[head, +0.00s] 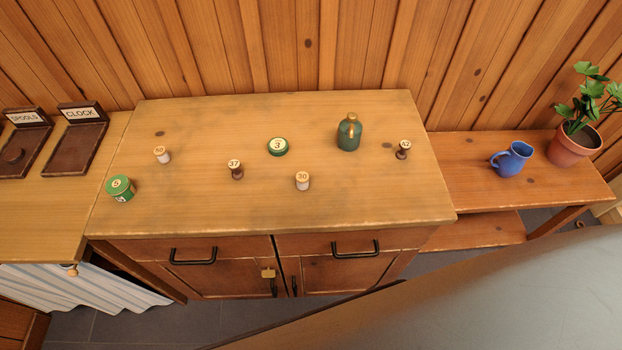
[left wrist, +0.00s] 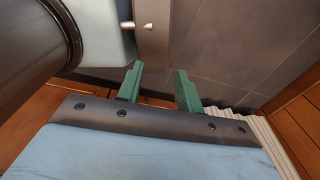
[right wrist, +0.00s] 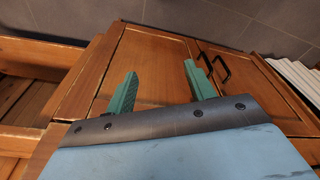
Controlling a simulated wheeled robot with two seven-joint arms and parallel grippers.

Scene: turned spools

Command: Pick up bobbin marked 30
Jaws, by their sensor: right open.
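The bobbin marked 30 (head: 302,181) is a small cream spool standing upright near the front of the cabinet top (head: 390,200), right of centre. Another pale spool (head: 162,155) stands at the left; its number is too small to read surely. A dark brown spool marked 37 (head: 236,169) and another dark spool (head: 403,149) also stand there. Neither gripper shows in the head view. My left gripper (left wrist: 160,88) is open and empty above the floor. My right gripper (right wrist: 158,85) is open and empty in front of wooden cabinet doors. No spool shows in either wrist view.
Left are trays labelled SPOOLS (head: 27,140) and CLOCK (head: 80,137). Right are a blue jug (head: 511,159) and a potted plant (head: 574,145).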

